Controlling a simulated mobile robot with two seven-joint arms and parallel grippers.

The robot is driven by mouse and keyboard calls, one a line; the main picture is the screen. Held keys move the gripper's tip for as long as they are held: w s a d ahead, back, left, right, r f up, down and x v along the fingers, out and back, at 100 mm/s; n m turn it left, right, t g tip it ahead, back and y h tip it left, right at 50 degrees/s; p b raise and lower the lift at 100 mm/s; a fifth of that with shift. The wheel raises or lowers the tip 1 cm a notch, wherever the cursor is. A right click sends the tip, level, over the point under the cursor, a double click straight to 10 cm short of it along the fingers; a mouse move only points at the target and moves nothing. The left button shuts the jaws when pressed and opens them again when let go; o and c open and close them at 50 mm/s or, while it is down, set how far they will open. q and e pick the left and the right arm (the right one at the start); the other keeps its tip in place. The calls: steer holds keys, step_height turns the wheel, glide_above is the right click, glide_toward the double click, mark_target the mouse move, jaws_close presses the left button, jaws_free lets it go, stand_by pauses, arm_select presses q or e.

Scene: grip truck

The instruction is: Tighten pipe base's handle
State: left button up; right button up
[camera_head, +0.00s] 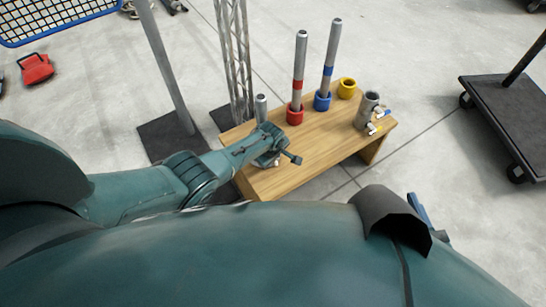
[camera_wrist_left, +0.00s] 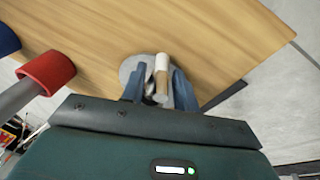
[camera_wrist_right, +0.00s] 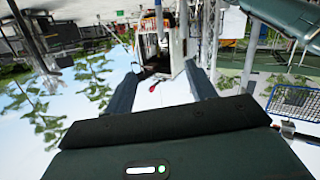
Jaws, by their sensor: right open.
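A grey pipe base (camera_wrist_left: 127,68) stands at the left end of the wooden table, mostly covered by my left gripper in the head view. Its handle (camera_wrist_left: 161,80), white and brown, shows in the left wrist view between the fingers of my left gripper (camera_wrist_left: 159,87). The fingers are close on both sides of the handle, but I cannot tell whether they press on it. A short grey pipe (camera_head: 261,107) rises behind my left wrist. My right gripper (camera_wrist_right: 163,88) is open and empty, away from the table.
The wooden table (camera_head: 320,150) also carries red (camera_head: 295,115) and blue (camera_head: 322,101) collars with tall pipes, a yellow ring (camera_head: 347,88), and another grey pipe base (camera_head: 367,110) with light handles. A black wheeled cart (camera_head: 510,105) stands right; a pole and truss stand behind left.

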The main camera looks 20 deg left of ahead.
arm_select(q)
steer(key=shift+r, duration=0.15)
arm_select(e)
steer(key=shift+r, duration=0.1)
arm_select(q)
steer(key=shift+d+r+p, duration=0.1)
steer(key=shift+r+p, duration=0.2)
steer(key=shift+p, duration=0.15)
steer(key=shift+p+v, duration=1.1)
steer(key=shift+v, duration=0.1)
steer(key=p+v, duration=0.7)
steer(key=v, duration=0.3)
arm_select(e)
steer(key=s+d+r+m+h, duration=0.1)
steer(key=s+d+r+m, duration=0.1)
steer(key=r, duration=0.5)
steer(key=shift+s+d+r+m+g, duration=0.25)
steer(key=shift+d+m+g, duration=0.15)
steer(key=shift+d+m, duration=0.25)
arm_select(q)
steer(key=shift+o, duration=0.3)
steer(key=shift+f, duration=0.1)
arm_select(e)
steer(key=shift+a, duration=0.1)
